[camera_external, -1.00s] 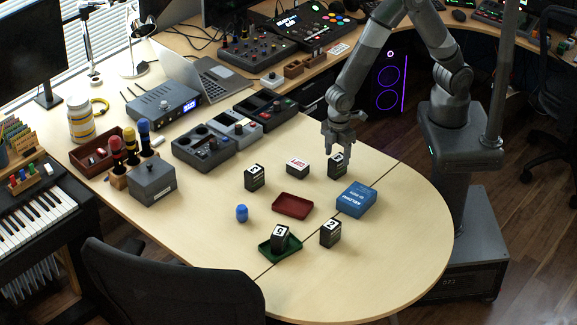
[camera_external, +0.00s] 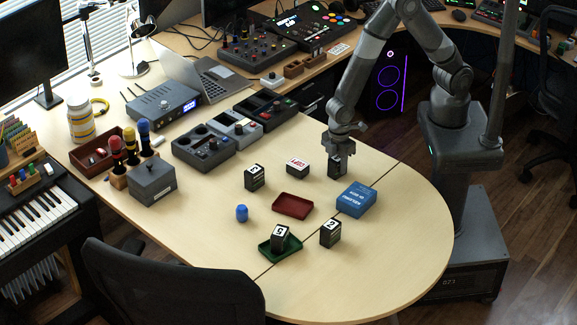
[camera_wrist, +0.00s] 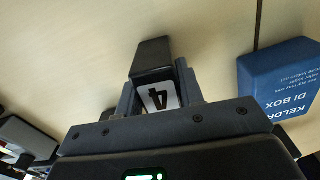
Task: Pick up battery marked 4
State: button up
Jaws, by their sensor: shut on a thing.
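The black battery marked 4 (camera_wrist: 153,60) is between my gripper's fingers in the wrist view, with its white label and the numeral 4 showing. My gripper (camera_external: 338,158) is shut on this battery at the table's right side. In the external view the battery (camera_external: 336,171) shows below the fingers, its top mostly hidden by them. It appears to be at the tabletop; I cannot tell whether it touches. A battery marked 2 (camera_external: 330,233) stands at the front. A battery marked 5 (camera_external: 279,237) is in the green tray (camera_external: 291,252). Another black battery (camera_external: 254,177) stands to the left.
A blue box (camera_external: 356,199) sits close to my gripper, at the right in the wrist view (camera_wrist: 285,78). A white, red-lettered box (camera_external: 297,167) is just left of it. A red tray (camera_external: 292,206) and a blue cylinder (camera_external: 242,213) lie nearby. The table's front right is clear.

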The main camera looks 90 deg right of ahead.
jog(key=c, duration=0.6)
jog(key=shift+o, duration=0.2)
jog(key=shift+r, duration=0.1)
